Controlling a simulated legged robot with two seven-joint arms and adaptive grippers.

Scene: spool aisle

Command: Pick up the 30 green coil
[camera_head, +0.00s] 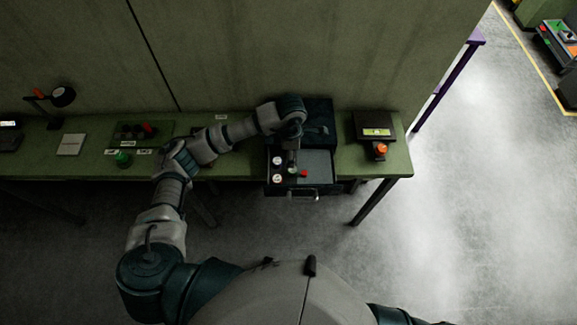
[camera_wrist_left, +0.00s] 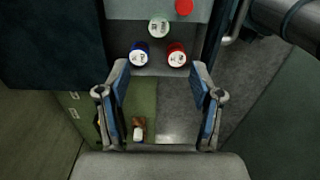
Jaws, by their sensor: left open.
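An open drawer (camera_head: 318,166) of a dark cabinet on the bench holds several small coils. In the left wrist view a white-topped coil with a greenish rim (camera_wrist_left: 159,27) stands between and beyond a blue-sided coil (camera_wrist_left: 138,53) and a red-sided coil (camera_wrist_left: 177,57). A plain red piece (camera_wrist_left: 184,6) lies further on. The numbers on the tops are too small to read. My left gripper (camera_head: 292,166) is over the drawer. In the wrist view its open, empty fingers (camera_wrist_left: 160,95) are apart from the coils. My right gripper is out of view.
The green bench (camera_head: 235,172) runs along the wall. A dark box (camera_head: 373,124) and an orange-topped item (camera_head: 380,150) stand right of the cabinet. Floor at right is clear.

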